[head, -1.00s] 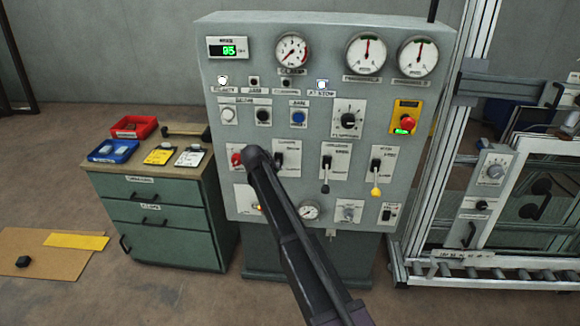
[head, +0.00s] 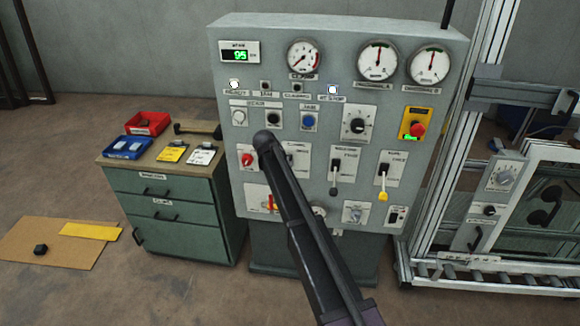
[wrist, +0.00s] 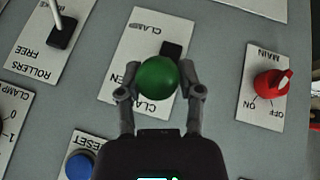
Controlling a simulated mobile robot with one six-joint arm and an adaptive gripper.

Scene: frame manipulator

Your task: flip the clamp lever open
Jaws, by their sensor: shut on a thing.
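The clamp lever's round green knob (wrist: 158,76) is in the middle of the wrist view, in front of its black pivot block (wrist: 173,50). The white clamp plate (wrist: 125,55) lies behind it, its lettering upside down and partly covered by the knob. My gripper (wrist: 161,83) is shut on the knob, one finger on each side. In the head view my dark arm reaches up to the panel and hides the lever and the fingers. Part of the clamp plate (head: 298,148) shows beside the arm.
In the wrist view a red main switch (wrist: 272,84) is on the right, the rollers lever (wrist: 62,32) upper left and a blue button (wrist: 79,165) lower left. The grey panel (head: 345,225) carries several gauges and controls. A green cabinet (head: 170,210) stands to its left.

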